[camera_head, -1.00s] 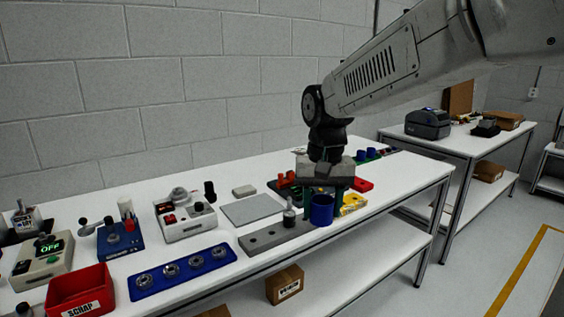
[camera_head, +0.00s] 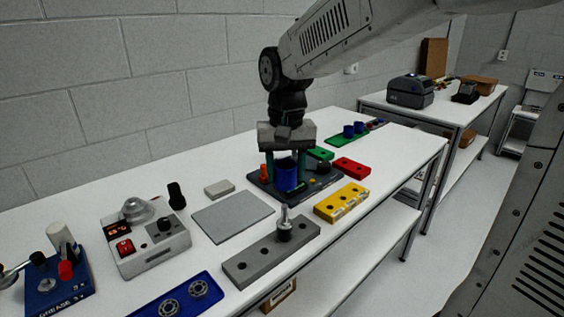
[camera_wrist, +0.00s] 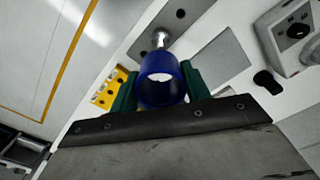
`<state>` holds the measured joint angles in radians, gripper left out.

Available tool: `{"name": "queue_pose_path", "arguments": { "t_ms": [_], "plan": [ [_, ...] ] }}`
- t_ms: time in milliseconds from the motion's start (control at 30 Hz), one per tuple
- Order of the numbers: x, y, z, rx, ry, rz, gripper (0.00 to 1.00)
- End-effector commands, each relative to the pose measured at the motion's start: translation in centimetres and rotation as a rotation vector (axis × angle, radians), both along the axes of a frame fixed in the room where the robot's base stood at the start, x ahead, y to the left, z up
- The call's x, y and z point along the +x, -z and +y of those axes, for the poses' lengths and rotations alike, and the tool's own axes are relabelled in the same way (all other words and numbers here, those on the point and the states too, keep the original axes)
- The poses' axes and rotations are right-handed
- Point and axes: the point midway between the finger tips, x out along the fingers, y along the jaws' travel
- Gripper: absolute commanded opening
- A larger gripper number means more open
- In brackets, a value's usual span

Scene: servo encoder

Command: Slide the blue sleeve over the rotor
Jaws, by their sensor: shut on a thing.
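The blue sleeve (camera_head: 287,175) is held between the two green fingers of my gripper (camera_head: 286,170). In the wrist view the open-ended sleeve (camera_wrist: 160,92) sits between the fingers of my gripper (camera_wrist: 161,88). The rotor (camera_head: 284,224), a dark round body with a thin silver shaft, stands upright in a grey block (camera_head: 248,266). The rotor's silver tip (camera_wrist: 161,39) also shows in the wrist view, just beyond the sleeve's rim. The sleeve is apart from the rotor and appears behind it in the head view. Its exact height is unclear.
A dark tray (camera_head: 318,193) with small parts lies behind the sleeve in the head view. A yellow block (camera_head: 341,203) and a red block (camera_head: 351,168) lie to the right. A grey plate (camera_head: 232,216) lies left. A control box (camera_head: 150,243) stands further left.

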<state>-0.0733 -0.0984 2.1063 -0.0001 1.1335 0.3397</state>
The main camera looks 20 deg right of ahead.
Motion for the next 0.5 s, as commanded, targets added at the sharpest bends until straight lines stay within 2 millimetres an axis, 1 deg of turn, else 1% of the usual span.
{"name": "queue_pose_path", "arguments": {
  "t_ms": [300, 500],
  "plan": [
    [0.0, 4.0, 0.2, 0.0, -0.003, 0.002, 0.26],
    [0.0, 3.8, 0.1, 0.0, -0.001, 0.0, 0.26]
  ]
}}
